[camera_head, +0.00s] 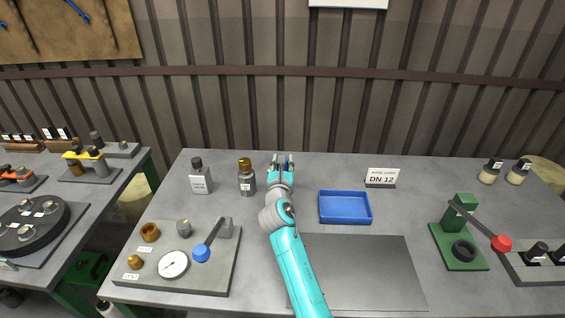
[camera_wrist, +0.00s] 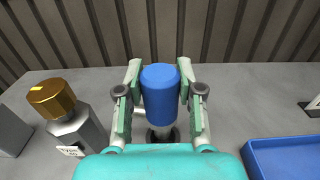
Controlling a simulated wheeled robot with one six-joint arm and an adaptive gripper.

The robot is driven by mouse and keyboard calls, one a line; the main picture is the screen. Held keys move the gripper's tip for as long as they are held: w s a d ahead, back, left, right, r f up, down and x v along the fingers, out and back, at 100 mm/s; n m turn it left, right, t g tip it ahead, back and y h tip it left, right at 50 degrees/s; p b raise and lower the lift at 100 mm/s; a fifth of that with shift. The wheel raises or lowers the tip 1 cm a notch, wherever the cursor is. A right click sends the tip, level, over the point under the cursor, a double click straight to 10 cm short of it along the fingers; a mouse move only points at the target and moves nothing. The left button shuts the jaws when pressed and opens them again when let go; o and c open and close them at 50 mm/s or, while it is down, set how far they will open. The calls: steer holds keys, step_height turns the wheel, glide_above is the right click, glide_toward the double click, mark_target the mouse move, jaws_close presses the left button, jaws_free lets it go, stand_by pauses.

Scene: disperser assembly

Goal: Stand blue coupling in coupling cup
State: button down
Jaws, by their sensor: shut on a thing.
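My gripper (camera_wrist: 160,92) is shut on the blue coupling (camera_wrist: 160,97), an upright blue cylinder between its two fingers. In the head view my gripper (camera_head: 283,162) is over the back middle of the table, and the coupling is mostly hidden there. A grey round part with a dark opening (camera_wrist: 163,135) shows just below the coupling in the wrist view. It may be the coupling cup, but I cannot tell, nor whether the coupling touches it.
A grey fitting with a brass top (camera_head: 246,178) stands close left of my gripper, and a grey labelled bottle (camera_head: 200,177) farther left. A blue tray (camera_head: 345,207) is to the right, with a DN 12 sign (camera_head: 382,178) behind it. A green press (camera_head: 460,240) stands far right.

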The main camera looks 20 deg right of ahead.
mark_target(284, 169)
steer(key=shift+f, duration=1.55)
steer(key=shift+s+f, duration=0.1)
steer(key=shift+f, duration=0.6)
steer(key=shift+d, duration=0.1)
stand_by(0.6)
steer(key=shift+r, duration=0.75)
steer(key=shift+r, duration=0.35)
stand_by(1.2)
steer(key=shift+f, duration=0.3)
